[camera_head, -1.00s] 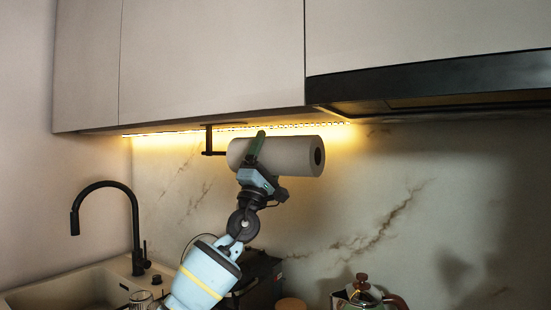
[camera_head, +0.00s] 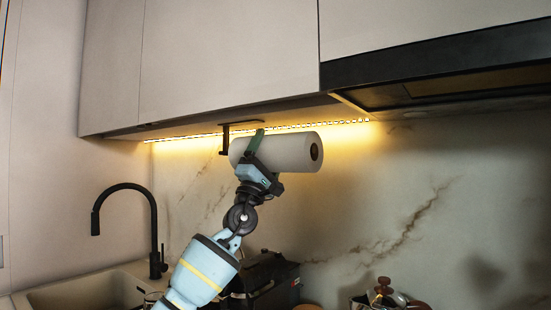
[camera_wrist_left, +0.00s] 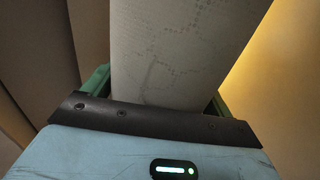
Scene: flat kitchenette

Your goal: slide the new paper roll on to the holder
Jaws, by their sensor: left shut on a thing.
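The new paper roll (camera_head: 290,152) is white and lies roughly level under the wall cabinet, its dark core hole facing right. The holder (camera_head: 224,138) is a black bracket hanging from the cabinet's underside, its post close to the roll's left end. Its rod to the right of the post is hidden, so I cannot see how far it runs into the core. My left gripper (camera_head: 257,148), with green fingers, is shut around the roll left of its middle. In the left wrist view the roll (camera_wrist_left: 180,50) fills the space between the fingers. My right gripper is not in view.
The wall cabinet (camera_head: 225,55) is close above the roll, with the dark range hood (camera_head: 440,70) to the right. A black faucet (camera_head: 153,220) stands at the sink on the left. The wall right of the roll is clear.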

